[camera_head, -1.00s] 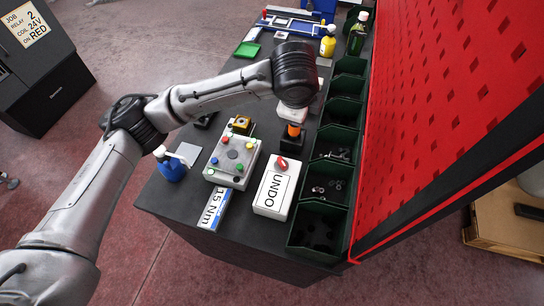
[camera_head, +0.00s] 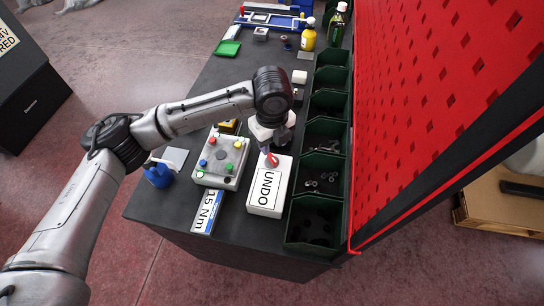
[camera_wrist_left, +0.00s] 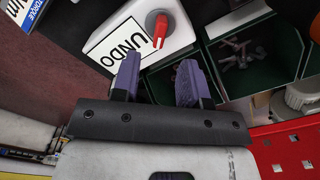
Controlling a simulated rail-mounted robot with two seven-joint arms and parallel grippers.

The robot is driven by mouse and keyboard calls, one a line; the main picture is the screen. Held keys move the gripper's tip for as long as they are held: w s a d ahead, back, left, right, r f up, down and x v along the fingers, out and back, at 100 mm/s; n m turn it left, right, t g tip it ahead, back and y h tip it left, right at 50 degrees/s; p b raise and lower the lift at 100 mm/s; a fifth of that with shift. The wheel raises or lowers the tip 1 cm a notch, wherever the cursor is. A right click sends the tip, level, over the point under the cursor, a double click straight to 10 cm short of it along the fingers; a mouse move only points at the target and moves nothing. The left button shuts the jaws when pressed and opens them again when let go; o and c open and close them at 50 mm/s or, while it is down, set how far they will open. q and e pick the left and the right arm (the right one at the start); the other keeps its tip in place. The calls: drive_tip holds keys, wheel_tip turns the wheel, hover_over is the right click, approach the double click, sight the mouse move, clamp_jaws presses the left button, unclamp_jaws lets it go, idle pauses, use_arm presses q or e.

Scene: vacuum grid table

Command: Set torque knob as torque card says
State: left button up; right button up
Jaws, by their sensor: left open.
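The torque card (camera_head: 207,210) lies flat at the table's front edge; its large text reads "5 Nm" with a partly covered digit before it. It shows cut off in the wrist view (camera_wrist_left: 22,12). A red knob (camera_head: 272,160) with a pale pointer sits on the white box marked UNDO (camera_head: 266,193). The knob also shows in the wrist view (camera_wrist_left: 160,28), just beyond the fingertips. My left gripper (camera_wrist_left: 160,75) is open and empty, its purple fingers pointing toward the knob without holding it. I cannot tell whether this is the torque knob. My right gripper is out of view.
A grey panel (camera_head: 222,160) with coloured buttons stands left of the UNDO box, with a blue bottle (camera_head: 158,175) farther left. Green bins (camera_head: 318,180) line the right side below the red pegboard (camera_head: 435,110). Bottles (camera_head: 308,33) stand at the back.

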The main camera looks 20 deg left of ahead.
sight(272, 157)
use_arm(q)
drive_tip(key=shift+f+b, duration=0.6)
drive_tip(key=shift+f, duration=2.85)
clamp_jaws()
